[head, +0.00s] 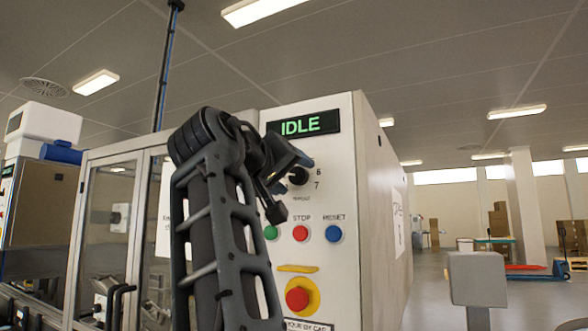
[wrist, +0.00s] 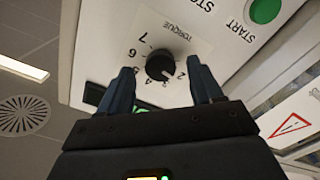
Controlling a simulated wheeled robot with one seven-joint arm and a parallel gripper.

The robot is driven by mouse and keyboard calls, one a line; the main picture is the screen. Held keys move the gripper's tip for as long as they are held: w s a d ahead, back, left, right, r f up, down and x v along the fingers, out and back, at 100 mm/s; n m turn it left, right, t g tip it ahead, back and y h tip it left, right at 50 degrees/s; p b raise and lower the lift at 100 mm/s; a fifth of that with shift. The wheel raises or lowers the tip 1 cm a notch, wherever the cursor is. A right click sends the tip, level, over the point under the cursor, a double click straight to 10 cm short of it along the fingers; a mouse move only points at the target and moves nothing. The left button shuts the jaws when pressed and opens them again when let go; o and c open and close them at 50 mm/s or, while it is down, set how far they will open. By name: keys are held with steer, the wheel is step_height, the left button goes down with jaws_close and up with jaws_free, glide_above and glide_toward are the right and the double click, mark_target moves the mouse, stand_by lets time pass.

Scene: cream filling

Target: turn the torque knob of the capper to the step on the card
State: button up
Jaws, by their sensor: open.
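The capper's torque knob (wrist: 160,66) is black and round, on a white panel with numbers around it. A pale mark on it points to the lower right in the wrist view, near the 2; the exact step is hard to tell. In the head view the knob (head: 299,176) shows beside my gripper (head: 281,180). My gripper (wrist: 160,68) is open, one blue-grey finger on each side of the knob, with visible gaps. I cannot tell how deep the fingertips reach. No step on a card is readable; a white sheet (head: 397,222) hangs on the cabinet's side.
The display (head: 303,125) reads IDLE. Below the knob are a green button (head: 270,232), red STOP button (head: 300,233), blue RESET button (head: 333,233) and red emergency stop (head: 298,298). A glazed enclosure (head: 108,235) stands left. The floor to the right is fairly open.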

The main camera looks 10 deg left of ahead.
steer(key=shift+x, duration=0.8)
steer(key=shift+c, duration=0.4)
steer(key=c, duration=1)
